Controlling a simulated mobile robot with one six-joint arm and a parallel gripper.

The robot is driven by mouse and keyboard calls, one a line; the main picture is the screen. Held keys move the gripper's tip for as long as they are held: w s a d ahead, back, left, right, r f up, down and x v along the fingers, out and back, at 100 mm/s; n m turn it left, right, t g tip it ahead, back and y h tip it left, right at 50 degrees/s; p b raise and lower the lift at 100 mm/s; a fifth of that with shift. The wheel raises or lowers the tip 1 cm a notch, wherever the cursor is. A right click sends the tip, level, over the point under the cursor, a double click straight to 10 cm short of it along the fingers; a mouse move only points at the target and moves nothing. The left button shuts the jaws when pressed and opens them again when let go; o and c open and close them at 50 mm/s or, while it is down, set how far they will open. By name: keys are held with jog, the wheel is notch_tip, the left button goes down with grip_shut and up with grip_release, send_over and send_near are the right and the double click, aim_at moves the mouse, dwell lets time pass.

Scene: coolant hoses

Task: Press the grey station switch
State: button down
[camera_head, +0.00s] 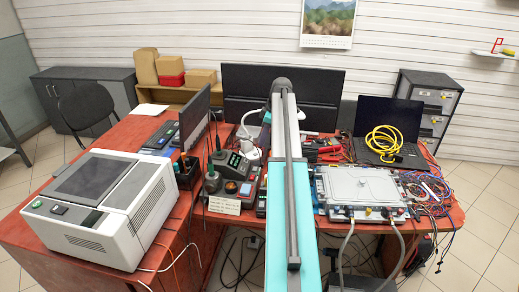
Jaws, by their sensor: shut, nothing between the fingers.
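I cannot make out a grey switch for certain. A dark grey station (238,190) with round dials and coloured lights stands on the red desk, just left of my arm. Its controls are too small to tell apart. A pale box unit (360,186) with fittings along its front lies to the right of my arm, and two grey hoses (345,248) hang from its front edge. My long teal and grey arm link runs up the middle and hides part of the desk. I cannot see my gripper's fingers in this view.
A large white machine (100,208) fills the left of the red desk (200,240). A laptop (386,125) carries a coiled yellow cable (384,141) at right. Tangled wires (428,192) cover the right end. A small note card (224,205) lies in front of the station.

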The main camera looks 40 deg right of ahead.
jog(key=shift+v, duration=0.95)
jog(key=shift+w+d, duration=0.1)
jog(key=shift+w, duration=0.05)
